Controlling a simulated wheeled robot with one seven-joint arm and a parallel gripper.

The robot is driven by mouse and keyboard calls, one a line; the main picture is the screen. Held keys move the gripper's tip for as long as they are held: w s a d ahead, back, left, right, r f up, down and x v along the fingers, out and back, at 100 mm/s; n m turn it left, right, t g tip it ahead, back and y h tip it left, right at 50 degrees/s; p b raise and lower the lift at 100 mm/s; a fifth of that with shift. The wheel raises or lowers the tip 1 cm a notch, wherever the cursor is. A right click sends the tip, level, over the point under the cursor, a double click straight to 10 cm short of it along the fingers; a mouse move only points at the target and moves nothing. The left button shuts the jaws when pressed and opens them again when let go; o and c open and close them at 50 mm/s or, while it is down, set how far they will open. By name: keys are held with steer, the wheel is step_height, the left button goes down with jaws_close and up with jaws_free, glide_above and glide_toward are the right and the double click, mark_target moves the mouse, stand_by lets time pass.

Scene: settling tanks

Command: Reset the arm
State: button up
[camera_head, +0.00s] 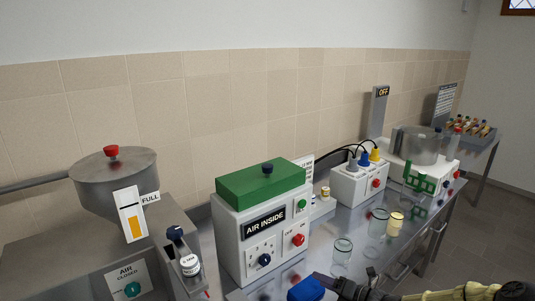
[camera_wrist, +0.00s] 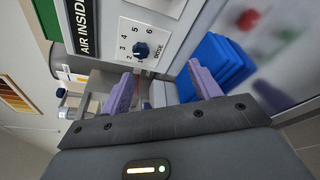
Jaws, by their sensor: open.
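My gripper (camera_wrist: 163,82) shows in the wrist view with two purple fingers spread apart and nothing between them. The fingers cannot be made out there.
The AIR INSIDE box (camera_head: 262,225) with its green lid stands mid-bench. A steel hopper (camera_head: 115,180) is at left. Glass beakers (camera_head: 342,252), a cream jar (camera_head: 396,223), and a white box with plugs (camera_head: 360,183) stand on the steel bench at right. Floor shows at far right.

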steer(key=s+a+n+g, duration=0.2)
steer(key=n, duration=0.1)
steer(key=s+a+n+g, duration=0.2)
steer(key=n, duration=0.1)
steer(key=s+a+f+n+g, duration=0.1)
steer(key=s+a+n, duration=0.1)
steer(key=n, duration=0.1)
steer(key=shift+s+a+g+h, duration=0.2)
steer(key=shift+a+g+h, duration=0.1)
steer(key=shift+g, duration=0.1)
steer(key=s+a+r+n+g+h, duration=0.15)
steer(key=s+n+g+h, duration=0.25)
steer(key=s+n, duration=0.5)
steer(key=s+d+r+n+t+h, duration=0.1)
steer(key=s+d+r+n+h, duration=0.2)
steer(key=n, duration=1.6)
steer(key=s+r+h, duration=0.4)
steer(key=s+r, duration=0.1)
steer(key=r, duration=0.2)
steer(key=shift+s+d+r+n+t+h, duration=0.2)
steer(key=shift+d+r+n+t+h, duration=0.1)
steer(key=shift+d+r+n+t, duration=0.1)
